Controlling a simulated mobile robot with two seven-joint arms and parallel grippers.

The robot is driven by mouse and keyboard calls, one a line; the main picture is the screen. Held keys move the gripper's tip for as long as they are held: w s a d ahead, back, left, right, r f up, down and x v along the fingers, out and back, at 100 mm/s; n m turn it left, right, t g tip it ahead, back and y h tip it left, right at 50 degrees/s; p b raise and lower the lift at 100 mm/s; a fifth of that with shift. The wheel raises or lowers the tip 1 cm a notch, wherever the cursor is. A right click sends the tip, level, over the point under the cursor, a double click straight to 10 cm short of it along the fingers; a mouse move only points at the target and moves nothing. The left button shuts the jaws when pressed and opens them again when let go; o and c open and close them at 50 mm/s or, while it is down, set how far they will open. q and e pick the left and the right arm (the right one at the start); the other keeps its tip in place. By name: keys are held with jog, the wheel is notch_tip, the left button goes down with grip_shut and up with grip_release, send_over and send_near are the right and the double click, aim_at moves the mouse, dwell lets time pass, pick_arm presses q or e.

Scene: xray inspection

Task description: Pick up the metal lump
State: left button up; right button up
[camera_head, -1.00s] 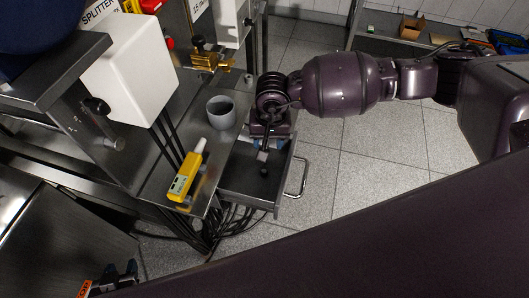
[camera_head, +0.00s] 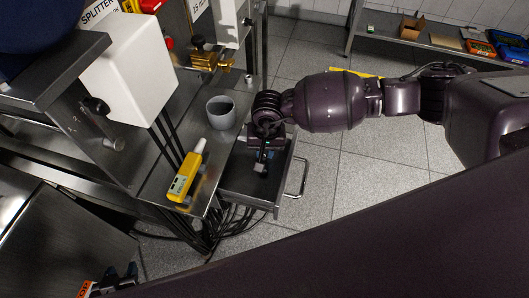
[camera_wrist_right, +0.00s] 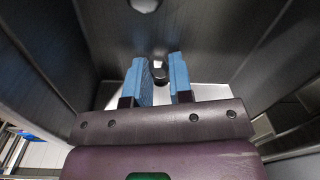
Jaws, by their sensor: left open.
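My right gripper (camera_head: 262,164) points down into the pulled-out metal drawer (camera_head: 283,190). In the right wrist view its two blue fingers (camera_wrist_right: 162,78) stand apart. A small dark lump with a bright top, which looks like the metal lump (camera_wrist_right: 160,73), lies between the fingers near their tips; I cannot tell whether they touch it. In the head view the lump is hard to separate from the dark gripper. My left gripper (camera_head: 107,284) is open and only partly in view at the bottom left, away from the drawer.
The drawer walls surround the right gripper closely. Cables hang below the bench. The tiled floor right of the drawer is clear. A shelf (camera_head: 449,47) holds several items at the back right.

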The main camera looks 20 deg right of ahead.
grip_shut()
